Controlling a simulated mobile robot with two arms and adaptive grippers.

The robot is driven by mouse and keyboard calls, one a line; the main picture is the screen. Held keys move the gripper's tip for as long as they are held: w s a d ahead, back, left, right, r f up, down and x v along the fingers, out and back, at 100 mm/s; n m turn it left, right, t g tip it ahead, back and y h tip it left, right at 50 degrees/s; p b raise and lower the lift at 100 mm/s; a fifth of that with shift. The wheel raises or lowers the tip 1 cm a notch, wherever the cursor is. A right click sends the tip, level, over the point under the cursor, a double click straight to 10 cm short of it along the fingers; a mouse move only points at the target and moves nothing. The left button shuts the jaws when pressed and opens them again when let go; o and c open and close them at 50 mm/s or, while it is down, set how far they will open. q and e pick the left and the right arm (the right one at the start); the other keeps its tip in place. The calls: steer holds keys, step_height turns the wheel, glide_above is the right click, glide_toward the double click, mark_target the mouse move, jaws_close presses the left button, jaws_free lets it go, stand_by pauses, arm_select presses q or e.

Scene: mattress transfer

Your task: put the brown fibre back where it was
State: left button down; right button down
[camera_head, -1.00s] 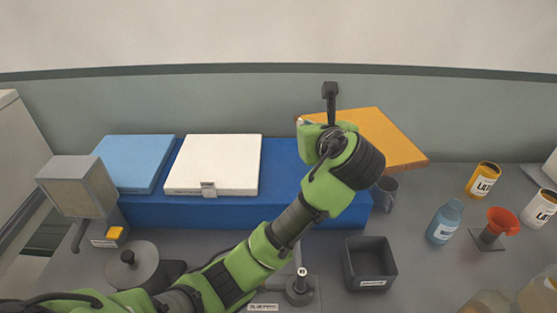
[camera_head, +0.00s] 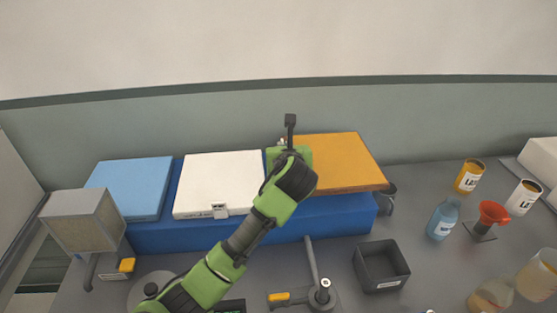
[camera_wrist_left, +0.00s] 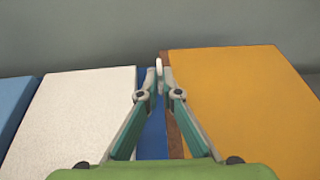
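The brown fibre (camera_head: 342,160) is an orange-brown slab over the right part of the long blue base (camera_head: 265,222), right of the white slab (camera_head: 218,175). Its far left corner is under my left gripper (camera_head: 281,146). In the left wrist view, the slab (camera_wrist_left: 238,100) lies to the right of the fingers. The fingertips (camera_wrist_left: 159,76) are close together around a small white piece at the slab's left edge, which looks like its tab. A strip of blue base shows between the white slab and the brown fibre. Whether the slab rests flat is unclear. My right gripper is out of view.
A light blue slab (camera_head: 132,187) lies at the left, behind a grey box (camera_head: 85,220). An open dark bin (camera_head: 382,267) stands in front of the base. A grey cup (camera_head: 387,197), blue bottle (camera_head: 443,219) and red funnel (camera_head: 492,213) stand to the right.

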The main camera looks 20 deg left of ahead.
arm_select(q)
steer(key=f, duration=0.1)
steer(key=w+a+f, duration=0.2)
steer(key=shift+f, duration=0.35)
steer(key=shift+w+a+f+p, duration=0.15)
steer(key=shift+f+p, duration=0.2)
steer(key=shift+f, duration=0.6)
steer(key=shift+w+a+f+p, duration=0.15)
steer(key=shift+f+p, duration=0.15)
steer(key=shift+f, duration=0.65)
steer(key=shift+s, duration=0.15)
steer(key=c, duration=2.2)
jaws_free()
steer(key=shift+f, duration=0.1)
steer(key=shift+c, duration=0.2)
steer(key=b+v, duration=0.1)
steer(key=v, duration=1.1)
